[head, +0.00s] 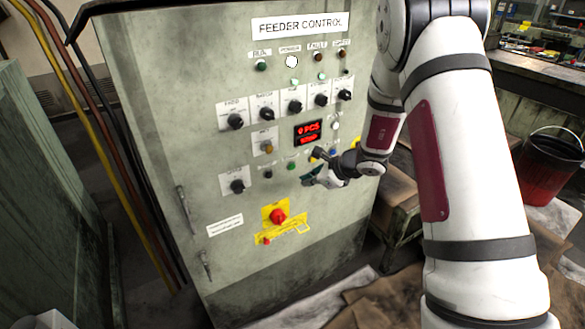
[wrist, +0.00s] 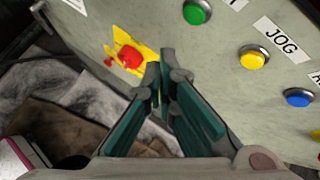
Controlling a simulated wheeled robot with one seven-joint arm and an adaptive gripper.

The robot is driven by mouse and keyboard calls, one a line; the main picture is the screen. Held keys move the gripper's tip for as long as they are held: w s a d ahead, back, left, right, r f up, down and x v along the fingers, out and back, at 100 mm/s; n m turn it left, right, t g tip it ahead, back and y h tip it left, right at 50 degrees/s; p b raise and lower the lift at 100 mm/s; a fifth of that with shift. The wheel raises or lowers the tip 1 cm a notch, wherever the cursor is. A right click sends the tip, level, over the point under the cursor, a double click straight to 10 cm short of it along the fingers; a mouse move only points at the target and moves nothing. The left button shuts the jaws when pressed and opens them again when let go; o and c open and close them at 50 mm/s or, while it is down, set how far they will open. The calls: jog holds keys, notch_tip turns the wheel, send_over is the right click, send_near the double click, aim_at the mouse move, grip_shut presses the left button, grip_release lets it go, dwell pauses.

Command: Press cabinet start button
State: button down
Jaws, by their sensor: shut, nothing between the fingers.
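The grey feeder control cabinet (head: 215,195) stands in the middle of the head view. A green button (head: 292,166) sits low on its panel, left of my gripper. The same green button shows at the top edge of the wrist view (wrist: 197,12); its label is mostly cut off, so I cannot read it as start. My gripper (head: 308,180) is just below and right of the green button in the head view. In the wrist view my gripper (wrist: 166,75) is shut and empty, with fingertips pointing at the panel below the green button. Contact with the panel cannot be told.
A yellow JOG button (wrist: 253,57) and a blue button (wrist: 298,97) lie to the right in the wrist view. A red knob (head: 278,216) on a yellow plate is lower on the cabinet. A red bucket (head: 550,165) stands far right.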

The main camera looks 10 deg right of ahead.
aim_at(292, 167)
jog(key=shift+w+a+b, duration=0.25)
jog(key=shift+w+b, duration=0.05)
jog(key=shift+w, duration=0.5)
jog(key=shift+w+a+b, duration=0.25)
jog(key=shift+w, duration=0.55)
jog(key=shift+w, duration=0.1)
jog(key=shift+w+a+b, duration=0.15)
jog(key=shift+w+b, duration=0.15)
